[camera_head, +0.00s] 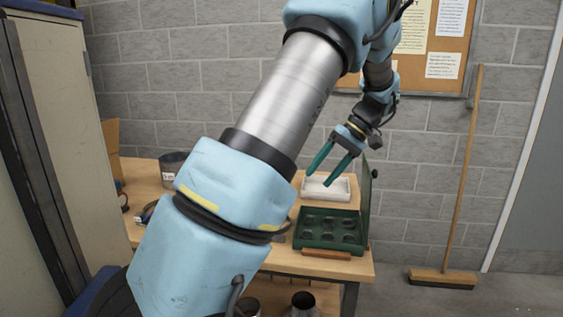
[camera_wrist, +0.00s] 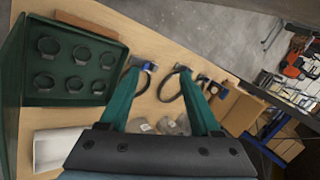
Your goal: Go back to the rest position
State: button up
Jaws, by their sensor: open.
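My gripper (camera_head: 335,167) hangs in the air above the back right part of the wooden workbench. Its two green fingers are apart, with nothing between them in the head view. In the wrist view the open fingers (camera_wrist: 165,85) point over the bench top, and blue-and-black ring clamps lie on the bench around the fingertips. A green case (camera_head: 330,233) with its lid raised stands below the gripper at the bench's right end. It also shows in the wrist view (camera_wrist: 62,98), with several dark rings in its recesses.
A white tray (camera_head: 326,187) sits behind the case. A grey metal can (camera_head: 172,166) stands at the bench's left. A broom (camera_head: 460,190) leans on the block wall at right. A tall cabinet (camera_head: 65,130) stands at left. Metal duct pieces (camera_head: 303,304) sit under the bench.

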jog(key=s+a+f+m+t+h+b, duration=0.2)
jog(key=s+a+f+h+b, duration=0.3)
jog(key=s+a+f, duration=0.8)
jog(key=s+a+m+h, duration=0.1)
jog(key=s+a+h, duration=0.1)
jog(key=a, duration=0.2)
jog(key=shift+s+f+m+b, duration=0.2)
jog(key=shift+f+m+b, duration=0.1)
jog(key=shift+m, duration=0.1)
